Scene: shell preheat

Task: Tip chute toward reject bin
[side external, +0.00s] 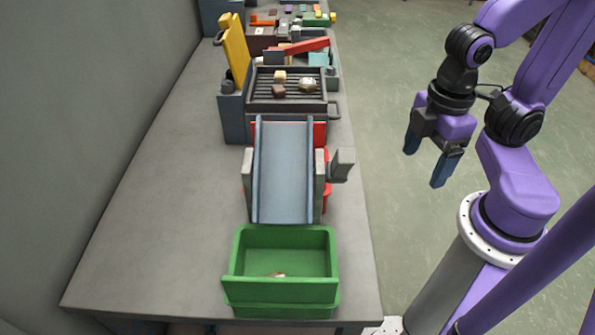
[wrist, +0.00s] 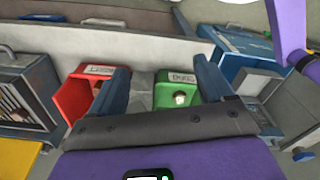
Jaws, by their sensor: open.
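The blue-grey chute (side external: 285,172) stands mid-table between grey supports. Its lower end appears to face the green bin (side external: 281,250) in front of it. A grey paddle-like handle (side external: 342,164) sticks out on the chute's right side. Red parts, seemingly of a red bin (side external: 320,133), show behind and beside the chute. In the wrist view the red bin (wrist: 80,98) is left and the green bin (wrist: 175,92) is right; their labels are too small to read surely. My gripper (side external: 425,165) is open and empty, off the table's right edge, apart from the handle.
Behind the chute stands a dark grill tray (side external: 288,104) with several small pieces on it. A yellow upright panel (side external: 236,50) is beside it. Small coloured items and a red bar (side external: 306,46) lie farther back. The table's left side is clear.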

